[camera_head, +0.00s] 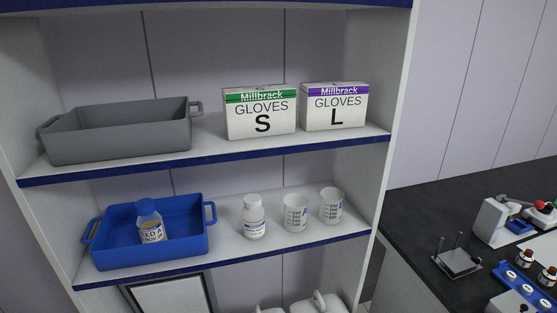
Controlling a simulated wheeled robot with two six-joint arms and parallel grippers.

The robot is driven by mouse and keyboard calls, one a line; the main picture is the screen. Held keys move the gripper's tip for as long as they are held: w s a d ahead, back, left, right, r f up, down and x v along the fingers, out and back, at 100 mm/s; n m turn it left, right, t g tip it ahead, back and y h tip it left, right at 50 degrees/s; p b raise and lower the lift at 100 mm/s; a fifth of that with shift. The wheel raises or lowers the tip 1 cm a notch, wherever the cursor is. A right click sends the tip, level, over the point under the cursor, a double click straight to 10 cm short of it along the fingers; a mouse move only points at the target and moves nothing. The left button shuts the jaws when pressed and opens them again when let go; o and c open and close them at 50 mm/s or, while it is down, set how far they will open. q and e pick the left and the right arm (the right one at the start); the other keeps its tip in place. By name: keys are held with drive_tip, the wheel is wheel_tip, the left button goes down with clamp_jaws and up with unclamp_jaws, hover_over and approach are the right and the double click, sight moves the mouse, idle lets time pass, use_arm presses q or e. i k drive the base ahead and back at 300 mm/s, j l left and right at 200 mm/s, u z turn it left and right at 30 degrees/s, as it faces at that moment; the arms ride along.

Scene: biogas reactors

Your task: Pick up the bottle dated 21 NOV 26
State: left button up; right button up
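Neither of my grippers is in view.
A grey tray (121,136) and two glove boxes, S (259,112) and L (334,106), sit on the upper shelf. Two beakers (296,212) (331,206) stand right of the white bottle. A dark bench (420,215) at right holds equipment, including a blue rack (526,290).

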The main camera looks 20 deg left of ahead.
sight(150, 224)
drive_tip(key=u, duration=0.8)
drive_tip(key=k+l+u, duration=0.15)
drive_tip(key=u, duration=0.25)
drive_tip(key=k+l+u, duration=0.15)
drive_tip(key=l+u, duration=0.2)
